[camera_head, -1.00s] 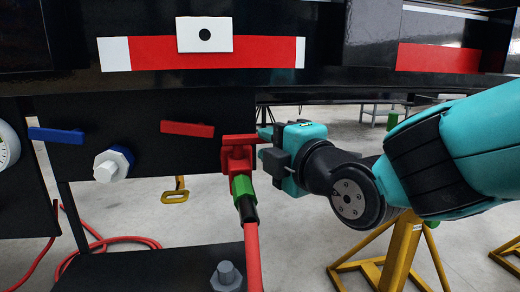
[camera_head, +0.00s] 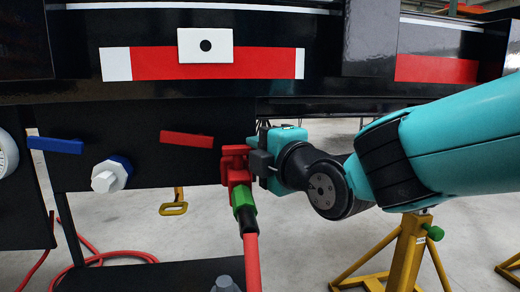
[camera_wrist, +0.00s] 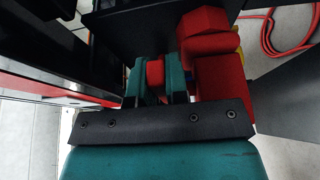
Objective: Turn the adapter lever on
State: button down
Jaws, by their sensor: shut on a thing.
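The red adapter (camera_head: 237,170) is mounted at the right edge of the black panel, with a green and black connector (camera_head: 245,208) and a red hose below it. It also shows in the wrist view (camera_wrist: 218,78), just right of my fingers. My gripper (camera_head: 262,140) is at the adapter's right side. In the wrist view, my gripper (camera_wrist: 155,80) has its two teal fingers shut on a small red piece, the adapter lever (camera_wrist: 155,70). Most of the lever is hidden by the fingers.
A red handle (camera_head: 187,139) and a blue handle (camera_head: 55,145) are on the panel to the left, above a blue-collared coupling (camera_head: 112,170). The trailer's black beam (camera_head: 180,90) runs above my gripper. A yellow stand (camera_head: 400,250) is at lower right.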

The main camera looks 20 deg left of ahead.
jog(key=shift+w+a+n+g+y, duration=0.3)
jog(key=shift+a+n+g+y, duration=0.15)
jog(key=shift+n+g, duration=1.75)
jog(key=shift+w+a+n+g+y, duration=0.4)
jog(key=shift+n+g, duration=0.85)
jog(key=shift+g, duration=1.75)
jog(key=shift+w+a+n+g+y, duration=0.2)
jog(key=shift+a+n+g+y, duration=0.35)
jog(key=shift+n+g, duration=1.65)
jog(key=shift+m+g+p, duration=0.35)
jog(key=shift+g+p, duration=0.05)
jog(key=shift+g, duration=0.1)
jog(key=c, duration=1.4)
grip_release()
jog(key=shift+s+f, duration=0.1)
